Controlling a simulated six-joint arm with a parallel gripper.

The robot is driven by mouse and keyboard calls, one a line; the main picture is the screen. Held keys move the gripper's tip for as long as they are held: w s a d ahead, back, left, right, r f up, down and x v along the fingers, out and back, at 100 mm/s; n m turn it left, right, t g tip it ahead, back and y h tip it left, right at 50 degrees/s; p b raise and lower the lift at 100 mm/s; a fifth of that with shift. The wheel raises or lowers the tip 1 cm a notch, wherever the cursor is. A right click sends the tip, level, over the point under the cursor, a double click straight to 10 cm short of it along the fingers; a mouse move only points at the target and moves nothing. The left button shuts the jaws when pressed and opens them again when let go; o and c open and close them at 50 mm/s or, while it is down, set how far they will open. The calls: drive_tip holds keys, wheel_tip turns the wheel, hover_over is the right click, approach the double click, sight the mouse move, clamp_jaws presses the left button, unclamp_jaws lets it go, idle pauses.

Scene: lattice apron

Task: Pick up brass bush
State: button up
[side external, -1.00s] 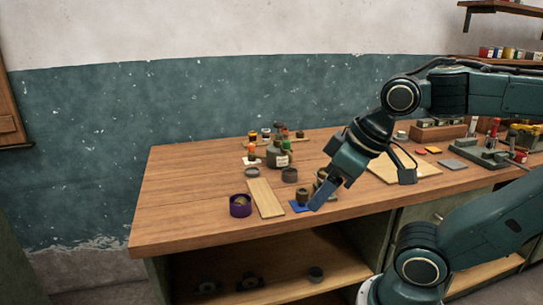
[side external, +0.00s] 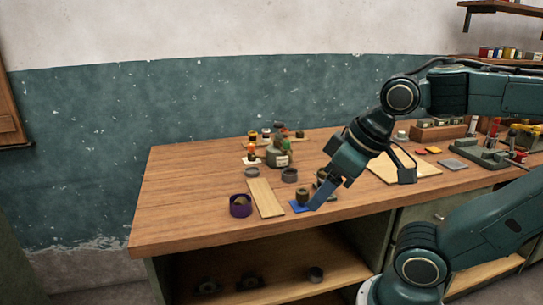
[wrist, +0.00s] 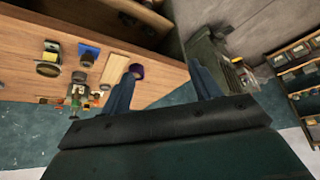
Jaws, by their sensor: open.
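A small brown, brass-like bush (side external: 302,195) stands upright on a blue square pad (side external: 296,207) near the bench's front edge. In the wrist view, the bush (wrist: 86,61) and the pad (wrist: 93,48) are left of my fingers. My gripper (side external: 316,205) is angled down, its visible finger just right of the pad in the side view. That view does not show whether it touches. In the wrist view, my gripper (wrist: 162,69) has its two fingers wide apart with nothing between them. An olive-brown part (side external: 321,180) behind my gripper is partly hidden.
A purple round container (side external: 240,210) holding something tan stands left of a pale wooden strip (side external: 264,197). Grey rings (side external: 289,175) and a labelled jar (side external: 279,157) stand behind. The bench's front left (side external: 175,220) is clear. More parts crowd the right.

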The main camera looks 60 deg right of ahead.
idle(0.6)
drive_tip(key=m+g, duration=0.6)
drive_tip(key=m, duration=1.4)
hover_over(303, 192)
wheel_tip(303, 192, down, 4)
drive_tip(key=shift+w+d, duration=0.1)
drive_tip(key=shift+f, duration=0.1)
drive_tip(key=shift+n, duration=0.3)
drive_tip(key=shift+f, duration=4.25)
drive_tip(key=shift+f, duration=0.1)
drive_tip(key=shift+f, duration=2.5)
